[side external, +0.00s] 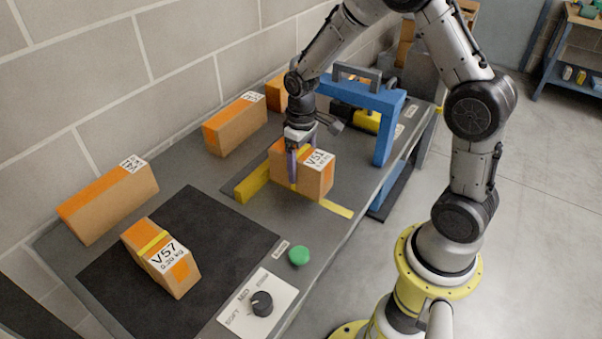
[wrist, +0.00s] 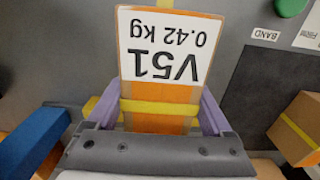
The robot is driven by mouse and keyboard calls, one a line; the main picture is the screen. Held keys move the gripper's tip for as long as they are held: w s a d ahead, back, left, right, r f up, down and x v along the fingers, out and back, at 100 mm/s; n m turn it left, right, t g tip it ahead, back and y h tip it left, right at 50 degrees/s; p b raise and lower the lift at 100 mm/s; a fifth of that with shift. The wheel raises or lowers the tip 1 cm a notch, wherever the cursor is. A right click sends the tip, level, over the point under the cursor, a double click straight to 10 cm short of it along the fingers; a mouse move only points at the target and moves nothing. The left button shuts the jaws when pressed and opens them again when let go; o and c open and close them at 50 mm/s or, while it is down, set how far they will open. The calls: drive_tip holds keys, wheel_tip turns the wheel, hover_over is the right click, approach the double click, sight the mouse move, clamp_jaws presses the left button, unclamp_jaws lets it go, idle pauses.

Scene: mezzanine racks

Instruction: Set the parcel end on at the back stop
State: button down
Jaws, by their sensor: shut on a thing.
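A brown and orange parcel (side external: 317,178) labelled V51, 0.42 kg, is between the purple fingers of my gripper (side external: 292,166). In the wrist view my gripper (wrist: 160,112) is shut across the parcel (wrist: 170,60), with a finger on each side and a yellow band around the parcel near them. The label faces up. A raised yellow block (side external: 252,185) is just left of the parcel and looks like the back stop. A flat yellow strip (side external: 338,209) shows at the parcel's front. I cannot tell whether the parcel's underside touches the bench.
A banded parcel V57 (side external: 160,258) lies on a dark mat (side external: 215,222). More parcels (side external: 107,202) (side external: 236,126) stand along the wall. A blue arch (side external: 388,118) is close behind on the right. A green button (side external: 299,256) and dial (side external: 262,303) are at the front edge.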

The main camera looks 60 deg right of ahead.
drive_tip(key=shift+w+f, duration=0.1)
drive_tip(key=shift+f, duration=1.5)
drive_tip(key=shift+f, duration=0.15)
unclamp_jaws()
wheel_tip(320, 180, up, 12)
drive_tip(key=s+a+r+t, duration=0.2)
drive_tip(key=s+r, duration=0.3)
drive_tip(key=s, duration=0.5)
drive_tip(key=s+a+r+t, duration=0.3)
drive_tip(key=s+a+r, duration=0.1)
drive_tip(key=s, duration=0.6)
drive_tip(key=shift+r+t, duration=0.3)
drive_tip(key=shift+r, duration=0.6)
